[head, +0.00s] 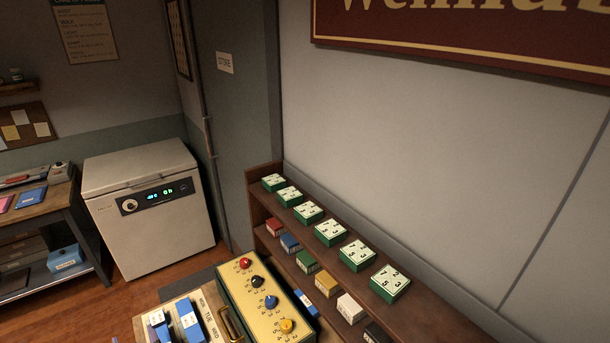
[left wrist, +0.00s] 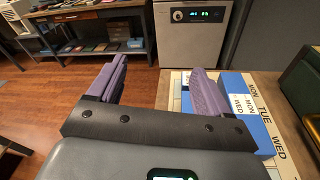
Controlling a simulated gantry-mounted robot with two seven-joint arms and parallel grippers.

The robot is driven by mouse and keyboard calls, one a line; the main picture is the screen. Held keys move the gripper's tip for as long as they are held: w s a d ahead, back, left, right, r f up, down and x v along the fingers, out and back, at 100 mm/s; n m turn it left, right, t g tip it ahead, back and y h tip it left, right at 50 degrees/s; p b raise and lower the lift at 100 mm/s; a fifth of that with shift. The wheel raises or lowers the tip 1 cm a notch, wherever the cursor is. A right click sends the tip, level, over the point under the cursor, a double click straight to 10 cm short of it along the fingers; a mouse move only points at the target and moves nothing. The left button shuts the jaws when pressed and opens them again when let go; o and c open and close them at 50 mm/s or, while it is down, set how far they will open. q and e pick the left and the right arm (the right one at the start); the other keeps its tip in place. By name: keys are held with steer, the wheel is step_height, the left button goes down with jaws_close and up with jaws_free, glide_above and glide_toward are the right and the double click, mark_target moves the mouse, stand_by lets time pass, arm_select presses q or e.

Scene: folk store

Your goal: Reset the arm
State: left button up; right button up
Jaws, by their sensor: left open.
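My left gripper (left wrist: 159,67) is open, with its two purple fingers spread wide and nothing between them. In the left wrist view it points toward the floor and the white appliance (left wrist: 192,33). Its right finger is close beside the blue boxes on the day board; I cannot tell if it touches them. In the head view only a small purple tip shows at the bottom left edge. My right gripper is in neither view.
The board (head: 205,302) with day labels carries blue boxes (head: 189,320). A green-sided box (head: 264,295) with coloured knobs stands right of it. A wooden shelf (head: 428,322) holds green number blocks (head: 330,233) and small coloured boxes. A white appliance (head: 150,218) and open floor lie beyond.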

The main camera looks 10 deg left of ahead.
arm_select(q)
steer(key=s+a+r+m+t+y, duration=0.2)
steer(key=a+r+y, duration=0.1)
steer(key=a+r, duration=1.15)
steer(key=s+d+f+n+g+h, duration=0.2)
steer(key=d+f+n+h, duration=0.25)
steer(key=d+f, duration=0.2)
steer(key=s+d+f+n+g+h, duration=0.1)
steer(key=s+d+f+n+h, duration=0.2)
steer(key=d+f+n, duration=0.35)
steer(key=s+d+r+n+g+h, duration=0.2)
steer(key=s+d+n+g, duration=0.3)
steer(key=s+d+n, duration=0.8)
steer(key=s+d+f+n+g+h, duration=0.1)
steer(key=s+d+f+n+h, duration=0.15)
steer(key=d, duration=0.55)
steer(key=s+d+f+n+h, duration=0.2)
steer(key=s+d+n+h, duration=0.15)
steer(key=d, duration=0.45)
step_height(320, 180, up, 21)
steer(key=p, duration=2)
steer(key=shift+w+m, duration=0.2)
steer(key=shift+m, duration=0.2)
steer(key=shift+f, duration=0.1)
